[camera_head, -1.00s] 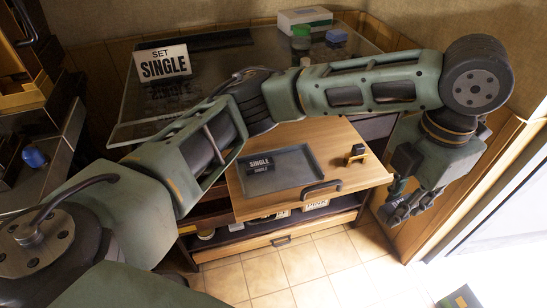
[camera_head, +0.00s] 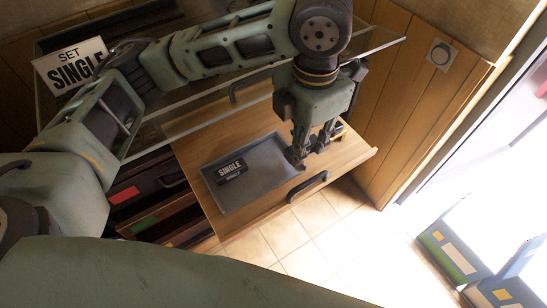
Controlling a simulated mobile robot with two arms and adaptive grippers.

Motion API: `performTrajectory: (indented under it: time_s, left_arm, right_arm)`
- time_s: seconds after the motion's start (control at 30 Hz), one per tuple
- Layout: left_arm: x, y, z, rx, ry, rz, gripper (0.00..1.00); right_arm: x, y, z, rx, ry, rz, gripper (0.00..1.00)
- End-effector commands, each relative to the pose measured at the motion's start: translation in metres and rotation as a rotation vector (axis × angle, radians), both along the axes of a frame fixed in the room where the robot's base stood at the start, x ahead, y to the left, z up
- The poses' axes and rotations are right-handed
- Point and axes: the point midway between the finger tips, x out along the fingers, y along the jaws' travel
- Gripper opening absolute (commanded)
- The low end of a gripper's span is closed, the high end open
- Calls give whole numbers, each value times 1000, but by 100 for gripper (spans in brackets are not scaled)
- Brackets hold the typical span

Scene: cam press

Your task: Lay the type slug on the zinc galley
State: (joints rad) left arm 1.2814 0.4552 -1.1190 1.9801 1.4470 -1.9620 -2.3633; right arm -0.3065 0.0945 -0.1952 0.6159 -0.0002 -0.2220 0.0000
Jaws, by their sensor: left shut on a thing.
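My left gripper (camera_head: 308,151) points down at the galley's right edge. It is shut on a small dark piece, seemingly the type slug (camera_head: 294,157), mostly hidden by the fingers. The piece appears in line with the galley's right rim; I cannot tell whether it touches it. My right gripper is out of view.
A glass-topped surface with a "SET SINGLE" sign (camera_head: 72,66) lies behind. Open drawers (camera_head: 150,190) are at left. Boxes (camera_head: 450,252) stand on the floor at right.

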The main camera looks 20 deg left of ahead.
Motion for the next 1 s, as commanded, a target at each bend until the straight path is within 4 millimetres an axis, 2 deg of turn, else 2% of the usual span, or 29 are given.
performTrajectory:
  time_s: [0.03, 0.1, 0.3, 0.47, 0.7, 1.0]
  left_arm:
    - [-4, 13, -7, 1, 2, 4, 0]
    - [-10, 25, -15, 1, 2, 3, 0]
    - [-17, 44, -27, -1, -1, 1, 0]
    - [-18, 45, -37, -1, 2, 0, 0]
    - [-18, 46, -68, -1, 1, 1, 0]
    - [-17, 45, -70, -1, -1, 0, 0]
  right_arm:
    - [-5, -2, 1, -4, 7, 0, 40]
    - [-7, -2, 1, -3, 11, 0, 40]
    - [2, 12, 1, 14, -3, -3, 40]
    - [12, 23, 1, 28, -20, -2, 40]
    - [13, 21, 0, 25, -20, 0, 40]
    - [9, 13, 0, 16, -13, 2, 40]
